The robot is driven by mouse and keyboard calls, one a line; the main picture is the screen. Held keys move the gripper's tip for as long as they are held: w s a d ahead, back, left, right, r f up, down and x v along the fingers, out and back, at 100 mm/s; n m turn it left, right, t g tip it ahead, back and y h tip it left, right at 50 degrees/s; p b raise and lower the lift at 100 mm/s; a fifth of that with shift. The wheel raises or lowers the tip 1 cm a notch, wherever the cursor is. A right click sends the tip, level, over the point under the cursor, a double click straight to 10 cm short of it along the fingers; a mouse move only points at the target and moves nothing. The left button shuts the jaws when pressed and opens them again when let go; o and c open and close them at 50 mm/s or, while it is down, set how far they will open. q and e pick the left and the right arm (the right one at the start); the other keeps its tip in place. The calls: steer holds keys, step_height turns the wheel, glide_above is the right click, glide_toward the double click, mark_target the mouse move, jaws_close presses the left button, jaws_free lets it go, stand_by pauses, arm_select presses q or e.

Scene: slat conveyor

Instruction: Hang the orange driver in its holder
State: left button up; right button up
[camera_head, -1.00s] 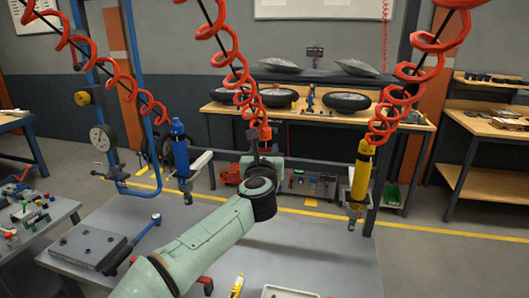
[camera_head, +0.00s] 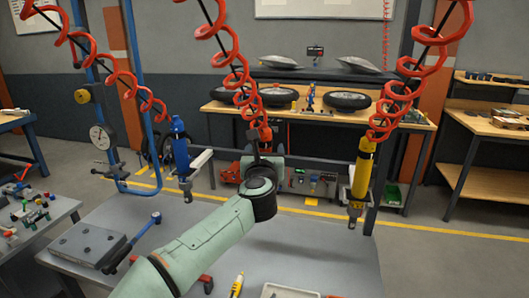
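The orange driver (camera_head: 266,134) hangs upright on the middle red coil, at the centre of the view. Only its upper end shows; my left wrist hides the rest. My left arm reaches up from the bottom, and my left gripper (camera_head: 256,146) is at the driver, mostly hidden behind the wrist. Its fingers are too small and covered to tell whether they are closed on the driver. The orange driver's holder cannot be made out behind the arm. My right gripper is not in view.
A blue driver (camera_head: 181,150) hangs at the left beside a pale holder arm (camera_head: 201,160). A yellow driver (camera_head: 361,172) hangs at the right. Below is a grey bench (camera_head: 320,252) with a dark block (camera_head: 86,244), a torque wrench (camera_head: 140,237) and a white tray (camera_head: 288,291).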

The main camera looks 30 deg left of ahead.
arm_select(q)
steer(key=shift+s+d, duration=0.15)
steer(key=shift+s, duration=0.1)
steer(key=b+v, duration=0.3)
steer(key=v, duration=1)
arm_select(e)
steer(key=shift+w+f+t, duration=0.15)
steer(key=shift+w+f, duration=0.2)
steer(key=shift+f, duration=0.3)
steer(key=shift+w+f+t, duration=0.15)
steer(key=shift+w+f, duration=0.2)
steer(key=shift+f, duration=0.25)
arm_select(q)
steer(key=shift+w, duration=0.1)
